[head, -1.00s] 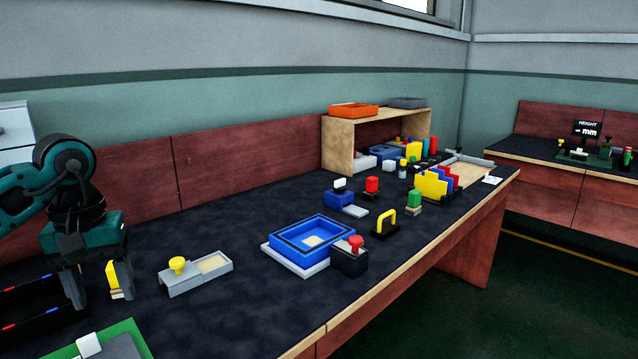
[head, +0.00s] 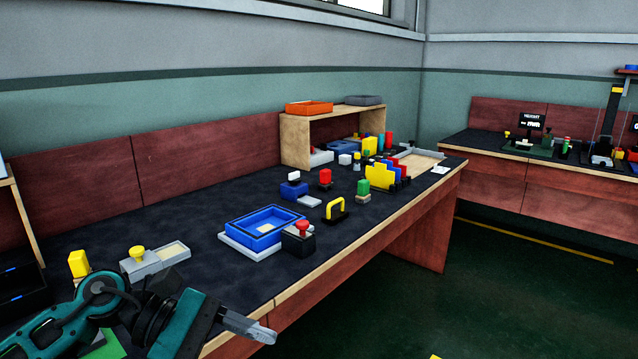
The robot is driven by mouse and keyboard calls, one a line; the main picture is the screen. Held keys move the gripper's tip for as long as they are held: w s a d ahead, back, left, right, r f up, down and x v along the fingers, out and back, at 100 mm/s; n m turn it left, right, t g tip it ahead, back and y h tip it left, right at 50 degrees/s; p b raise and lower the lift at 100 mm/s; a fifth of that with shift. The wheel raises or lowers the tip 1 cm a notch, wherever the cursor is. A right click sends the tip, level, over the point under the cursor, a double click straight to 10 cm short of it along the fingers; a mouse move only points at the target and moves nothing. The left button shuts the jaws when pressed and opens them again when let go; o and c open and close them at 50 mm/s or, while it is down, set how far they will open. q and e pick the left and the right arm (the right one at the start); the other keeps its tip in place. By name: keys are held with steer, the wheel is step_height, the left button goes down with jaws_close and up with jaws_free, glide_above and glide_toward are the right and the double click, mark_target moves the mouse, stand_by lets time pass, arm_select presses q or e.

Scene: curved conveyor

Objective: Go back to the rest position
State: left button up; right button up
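My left arm comes in from the lower left. My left gripper (head: 250,328) is over the front edge of the table, its grey fingers pointing right and slightly down. I see the fingers nearly side-on, so the gap between them is hidden. Nothing shows held at their tips. My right gripper is not in view. A yellow block (head: 78,263) stands on the table at the left, behind and apart from my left arm.
The dark table (head: 200,215) holds a grey holder with a yellow knob (head: 137,254), a blue tray (head: 262,231), a black block with a red knob (head: 300,242) and a yellow handle (head: 336,209). A wooden shelf (head: 294,140) stands at the back.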

arm_select(q)
steer(key=d+r+n+t+h, duration=0.35)
steer(key=n+h, duration=0.25)
steer(key=n, duration=0.4)
steer(key=a+f+m+t+y, duration=0.2)
steer(key=f+m+t+y, duration=0.3)
steer(key=m, duration=0.7)
steer(key=w+a+f+m+t+y, duration=0.15)
steer(key=f+m+t+y, duration=0.3)
steer(key=m, duration=0.75)
steer(key=a+f+m+t+y, duration=0.3)
steer(key=f+m+t+y, duration=0.15)
steer(key=m, duration=0.75)
steer(key=s+a+f+n+g+y, duration=0.2)
steer(key=s+f+n+g, duration=0.4)
steer(key=s+f+n, duration=0.5)
step_height(320, 180, up, 10)
steer(key=a+y+p, duration=0.1)
steer(key=a+p, duration=0.1)
steer(key=p, duration=1.3)
steer(key=shift+a+f+m+y, duration=0.15)
steer(key=shift+f+m+y, duration=0.15)
steer(key=shift+m, duration=0.1)
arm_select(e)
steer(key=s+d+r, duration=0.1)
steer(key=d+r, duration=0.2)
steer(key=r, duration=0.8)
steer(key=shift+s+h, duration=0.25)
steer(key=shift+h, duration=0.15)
